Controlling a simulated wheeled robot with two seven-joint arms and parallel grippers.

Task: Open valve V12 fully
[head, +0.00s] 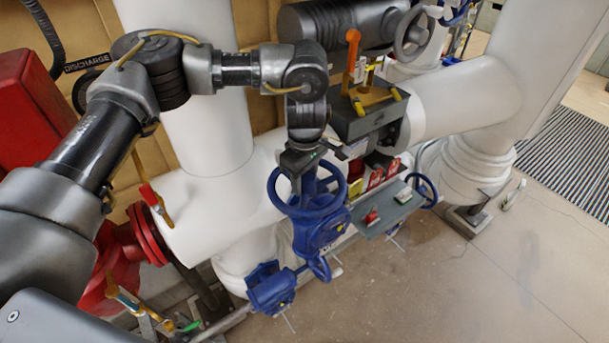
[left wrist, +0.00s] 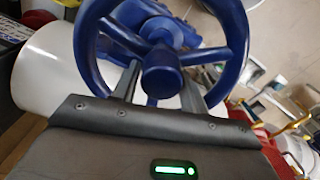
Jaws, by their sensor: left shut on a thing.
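A blue valve (head: 318,232) with a round blue handwheel (head: 343,187) stands at the middle of the head view. I cannot read a V12 tag on it. My left gripper (head: 303,182) reaches down onto the wheel from above. In the left wrist view the handwheel (left wrist: 238,38) fills the top, with its spokes and hub (left wrist: 161,78) facing me. My left gripper's two fingers (left wrist: 160,88) lie on either side of the hub, and it is shut on the handwheel. The fingertips are partly hidden behind the wheel. My right gripper is not in view.
A grey panel (head: 391,212) with small parts stands right of the valve, near a second blue handwheel (head: 424,191). A box with an orange lever (head: 352,60) is behind. White pipes (head: 455,97) and a red flange (head: 148,235) surround it. The floor (head: 480,290) at front right is clear.

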